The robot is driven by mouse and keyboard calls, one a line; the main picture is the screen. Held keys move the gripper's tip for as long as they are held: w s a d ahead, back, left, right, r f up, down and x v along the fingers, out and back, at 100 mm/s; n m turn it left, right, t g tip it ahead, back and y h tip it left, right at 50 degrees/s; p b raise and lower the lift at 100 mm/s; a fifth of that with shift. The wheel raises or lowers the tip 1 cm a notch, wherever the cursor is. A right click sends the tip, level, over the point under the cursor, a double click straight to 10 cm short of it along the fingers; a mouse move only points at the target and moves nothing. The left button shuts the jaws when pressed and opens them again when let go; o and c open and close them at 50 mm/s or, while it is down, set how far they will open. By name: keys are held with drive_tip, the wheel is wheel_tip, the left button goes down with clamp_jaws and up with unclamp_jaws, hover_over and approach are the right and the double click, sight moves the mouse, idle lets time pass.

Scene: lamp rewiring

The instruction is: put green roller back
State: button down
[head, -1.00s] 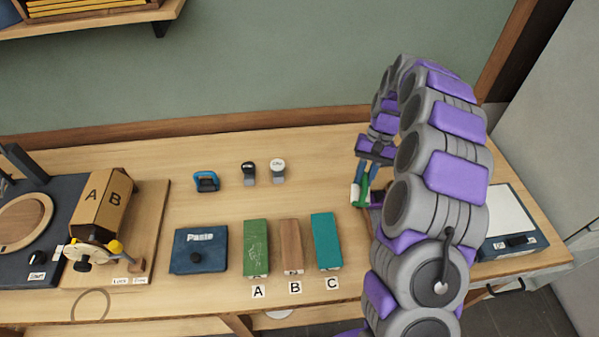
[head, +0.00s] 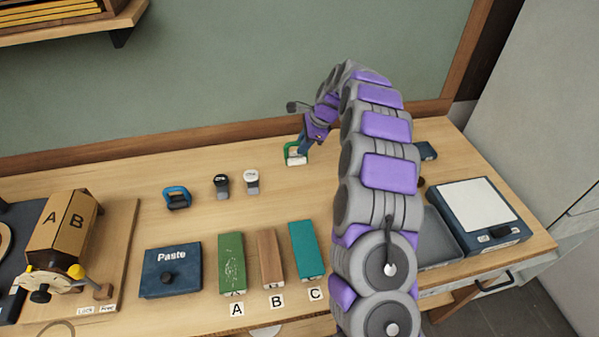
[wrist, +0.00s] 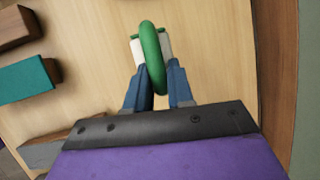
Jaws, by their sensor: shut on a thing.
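The green roller (head: 293,155) is at the back of the bench, right of the two small stamps. My gripper (head: 301,148) is at it, with my arm curving down from above. In the wrist view the green handle of the roller (wrist: 151,55) stands between the two blue fingers of my gripper (wrist: 153,75), which are shut on it. Pale parts of the roller show on both sides of the handle. I cannot tell whether the roller touches the bench.
A blue roller (head: 177,197) and two stamps, one black (head: 221,184) and one grey (head: 252,181), stand left of the roller. Blocks A (head: 231,262), B (head: 270,257) and C (head: 306,249) lie nearer the front. A scale (head: 477,216) is at right. Bare bench surrounds the roller.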

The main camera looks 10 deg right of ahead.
wheel_tip(320, 180, down, 9)
drive_tip(key=shift+r+b, duration=0.2)
drive_tip(key=shift+b, duration=0.95)
drive_tip(key=shift+r, duration=0.1)
drive_tip(key=c, duration=1)
unclamp_jaws()
